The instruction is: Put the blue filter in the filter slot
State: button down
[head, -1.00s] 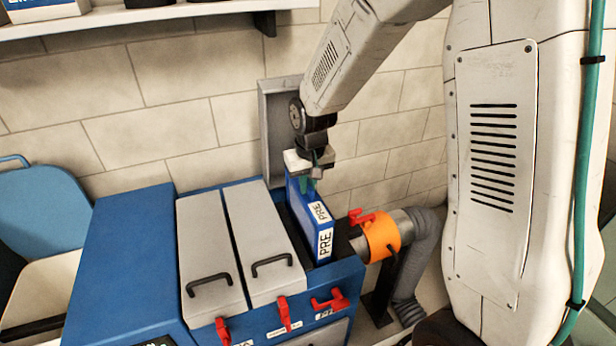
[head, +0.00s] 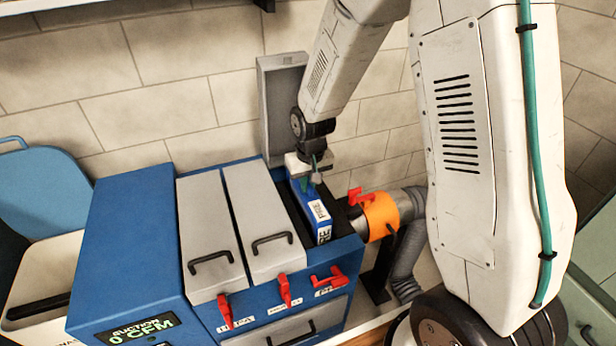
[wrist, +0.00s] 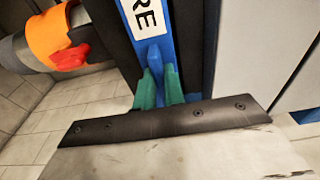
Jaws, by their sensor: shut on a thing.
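The blue filter (head: 319,216) carries white PRE labels and stands upright, partly sunk in the open filter slot (head: 341,214) at the right end of the blue machine. Only its upper part shows in the head view. My gripper (head: 306,180) is above it, with its green fingers shut on the filter's top. In the wrist view the green fingers (wrist: 159,88) pinch a blue tab on the filter (wrist: 150,22). The slot's grey lid (head: 281,105) stands open behind. How deep the filter's bottom sits is hidden.
Two shut grey lids (head: 262,218) with black handles lie left of the slot. Red latches (head: 329,277) line the machine's front. An orange collar (head: 381,215) on a grey duct is close to the right. The machine's screen (head: 143,329) reads suction 0 CFM.

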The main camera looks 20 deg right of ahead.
aim_at(308, 197)
jog(key=shift+f, duration=2.85)
jog(key=c, duration=1.4)
grip_release()
jog(key=r, duration=0.5)
jog(key=s+r, duration=0.1)
jog(key=r, duration=0.1)
jog(key=shift+r, duration=2.85)
